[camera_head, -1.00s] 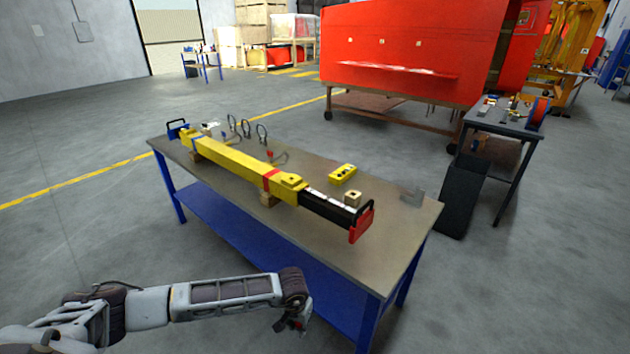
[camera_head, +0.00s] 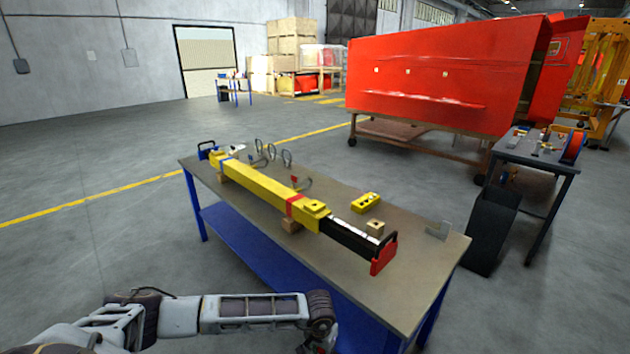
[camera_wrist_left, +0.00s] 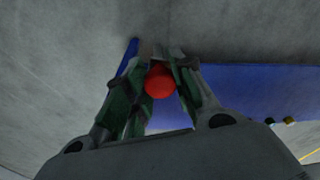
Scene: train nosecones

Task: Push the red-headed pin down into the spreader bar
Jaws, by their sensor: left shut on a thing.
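The spreader bar (camera_head: 262,188) is a long yellow beam lying on the workbench, with a black section (camera_head: 347,236) and a red end plate (camera_head: 383,256) at its near right end. My left gripper (camera_wrist_left: 161,70) is shut on the red-headed pin (camera_wrist_left: 160,82). The pin's round red head shows between the fingers; its shaft is hidden. In the head view my left gripper (camera_head: 320,345) is at the bottom edge, partly cut off, in front of the bench and apart from the bar. My right gripper is not in view.
The grey-topped workbench (camera_head: 420,270) has blue legs. Wire loops (camera_head: 286,158), a small red-tipped piece (camera_head: 294,181), a yellow block (camera_head: 366,202), a small tan block (camera_head: 375,228) and a grey bracket (camera_head: 438,230) lie behind the bar. A dark bin (camera_head: 492,230) stands right of the bench.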

